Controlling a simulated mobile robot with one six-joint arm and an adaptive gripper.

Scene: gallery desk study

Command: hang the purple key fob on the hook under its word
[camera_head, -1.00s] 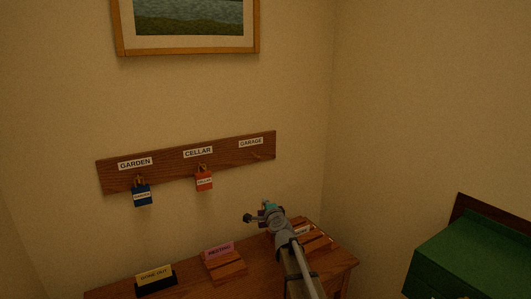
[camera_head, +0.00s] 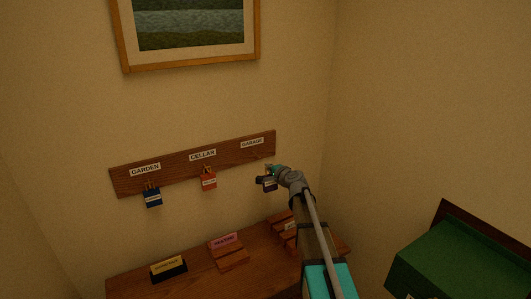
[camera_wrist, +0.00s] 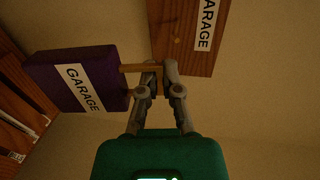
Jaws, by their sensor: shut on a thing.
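The purple key fob (camera_wrist: 75,80) has a white GARAGE label and shows large in the wrist view. My gripper (camera_wrist: 160,75) is shut on its tan loop and holds it close to the wooden hook board (camera_wrist: 182,55). In the head view my gripper (camera_head: 270,174) and the dark fob (camera_head: 269,184) are just below the GARAGE word (camera_head: 252,143) at the board's right end. The GARAGE hook (camera_head: 257,156) shows as a small peg under that word. Whether the loop touches the hook cannot be told.
A blue fob (camera_head: 152,197) hangs under GARDEN and a red fob (camera_head: 208,180) under CELLAR. A green box (camera_head: 455,255) is at the right.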

